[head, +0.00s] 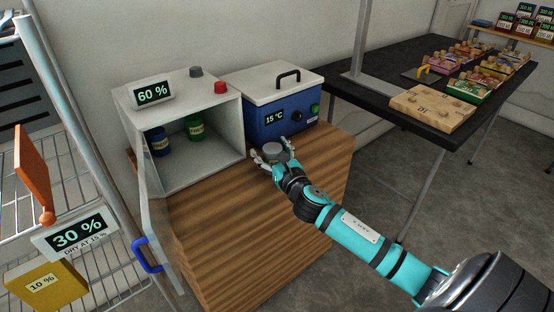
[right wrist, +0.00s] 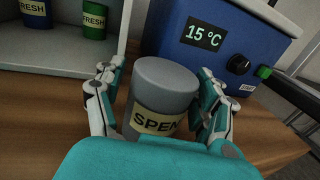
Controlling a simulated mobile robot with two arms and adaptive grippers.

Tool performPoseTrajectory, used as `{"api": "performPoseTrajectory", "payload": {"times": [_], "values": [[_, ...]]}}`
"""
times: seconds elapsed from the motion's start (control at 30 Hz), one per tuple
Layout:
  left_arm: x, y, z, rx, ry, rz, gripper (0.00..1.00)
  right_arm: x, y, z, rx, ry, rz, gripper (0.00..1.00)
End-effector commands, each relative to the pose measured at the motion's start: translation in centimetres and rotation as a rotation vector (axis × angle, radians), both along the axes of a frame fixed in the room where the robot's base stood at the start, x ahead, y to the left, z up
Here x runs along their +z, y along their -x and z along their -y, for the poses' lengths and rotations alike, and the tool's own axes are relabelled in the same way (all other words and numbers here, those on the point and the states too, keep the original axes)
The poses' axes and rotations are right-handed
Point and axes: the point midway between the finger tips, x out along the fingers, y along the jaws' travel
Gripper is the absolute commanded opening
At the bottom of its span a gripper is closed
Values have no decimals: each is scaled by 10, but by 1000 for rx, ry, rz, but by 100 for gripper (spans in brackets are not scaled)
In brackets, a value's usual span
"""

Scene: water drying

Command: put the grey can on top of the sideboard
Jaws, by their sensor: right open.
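The grey can (head: 272,149) stands upright on the wooden top of the sideboard (head: 225,215), in front of the blue box. In the right wrist view the can (right wrist: 165,92) shows a cream label that reads "SPEN", with the rest hidden. My right gripper (head: 270,158) is open, with one finger on each side of the can. In the right wrist view thin gaps seem to show between the can and the fingers, and the can's base is hidden by my gripper. My left gripper is in neither view.
A white cabinet (head: 215,127) with an open door (head: 160,235) holds a blue can (head: 158,141) and a green can (head: 195,127). The blue box (head: 283,120) reads 15 °C. A black table (head: 400,75) is at right, a wire rack (head: 100,260) at left. The sideboard's front top is clear.

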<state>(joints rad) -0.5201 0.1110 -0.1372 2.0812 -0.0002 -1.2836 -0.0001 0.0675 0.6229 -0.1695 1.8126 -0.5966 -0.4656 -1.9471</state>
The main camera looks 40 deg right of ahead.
Motion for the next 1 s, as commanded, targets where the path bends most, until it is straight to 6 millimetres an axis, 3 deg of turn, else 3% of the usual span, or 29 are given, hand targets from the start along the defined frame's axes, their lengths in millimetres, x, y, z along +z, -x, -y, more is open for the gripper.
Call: {"api": "performPoseTrajectory", "payload": {"times": [0.5,0.73,0.87,1.0], "values": [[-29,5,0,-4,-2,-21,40,-1,98,-16,1,0,-3,71],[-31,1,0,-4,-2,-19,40,-6,119,-17,-13,-49,-9,71],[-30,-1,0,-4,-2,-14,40,-51,132,-11,-119,-392,-65,71],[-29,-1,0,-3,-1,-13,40,-149,172,-21,-424,-1084,-146,71]]}}
